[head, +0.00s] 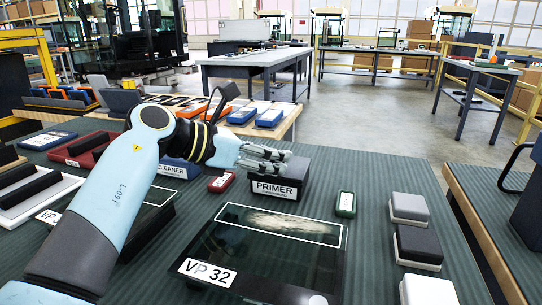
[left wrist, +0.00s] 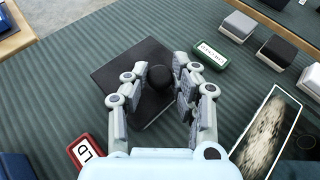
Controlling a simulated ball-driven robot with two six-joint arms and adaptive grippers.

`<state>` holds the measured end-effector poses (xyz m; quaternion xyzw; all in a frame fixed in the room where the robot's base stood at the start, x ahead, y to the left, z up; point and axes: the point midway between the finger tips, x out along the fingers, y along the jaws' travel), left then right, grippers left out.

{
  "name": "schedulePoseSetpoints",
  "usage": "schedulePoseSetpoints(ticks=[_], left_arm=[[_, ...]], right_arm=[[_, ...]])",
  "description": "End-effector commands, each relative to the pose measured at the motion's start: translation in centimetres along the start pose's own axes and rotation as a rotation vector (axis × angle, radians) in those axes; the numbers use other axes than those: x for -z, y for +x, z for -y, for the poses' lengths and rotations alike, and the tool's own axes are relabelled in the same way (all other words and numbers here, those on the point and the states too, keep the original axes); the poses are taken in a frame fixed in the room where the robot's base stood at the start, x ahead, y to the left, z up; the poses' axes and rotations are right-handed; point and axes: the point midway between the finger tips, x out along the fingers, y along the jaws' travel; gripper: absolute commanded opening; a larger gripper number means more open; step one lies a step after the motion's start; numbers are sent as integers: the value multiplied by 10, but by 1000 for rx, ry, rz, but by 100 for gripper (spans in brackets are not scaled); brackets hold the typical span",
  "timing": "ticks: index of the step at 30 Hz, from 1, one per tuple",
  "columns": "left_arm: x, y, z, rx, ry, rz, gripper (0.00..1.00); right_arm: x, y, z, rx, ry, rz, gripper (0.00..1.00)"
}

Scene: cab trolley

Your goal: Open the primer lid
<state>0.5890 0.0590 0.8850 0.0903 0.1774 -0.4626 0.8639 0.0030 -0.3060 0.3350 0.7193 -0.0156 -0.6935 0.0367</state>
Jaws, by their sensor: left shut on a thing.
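The primer box (head: 290,174) is a dark box with a white PRIMER label on its front, standing on the ribbed green mat. Its dark square lid (left wrist: 113,73) fills the middle of the left wrist view, with a round black knob (left wrist: 160,76) on top. My left gripper (head: 265,158) is over the box, its grey fingers on both sides of the knob. In the left wrist view the gripper (left wrist: 164,78) is shut on the knob. The fingers hide part of the lid, and I cannot see a gap under it. My right gripper is out of view.
A dark glass panel (head: 262,262) labelled VP 32 lies in front of the box. A small green tag (head: 346,204) stands to its right, and a red one (head: 221,181) to its left. Several grey and black blocks (head: 418,243) sit at the right.

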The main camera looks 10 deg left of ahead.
Motion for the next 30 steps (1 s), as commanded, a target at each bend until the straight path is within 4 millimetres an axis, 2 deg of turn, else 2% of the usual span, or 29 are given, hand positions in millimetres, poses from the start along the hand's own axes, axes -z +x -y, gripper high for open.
schedulePoseSetpoints(ticks=[15,21,30], left_arm=[[-34,-2,-12,81,-194,-215,0],[-41,3,-18,119,-287,-313,0],[-47,7,-25,155,-374,-406,0]], right_arm=[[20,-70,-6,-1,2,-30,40],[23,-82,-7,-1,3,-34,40],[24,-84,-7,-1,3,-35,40]])
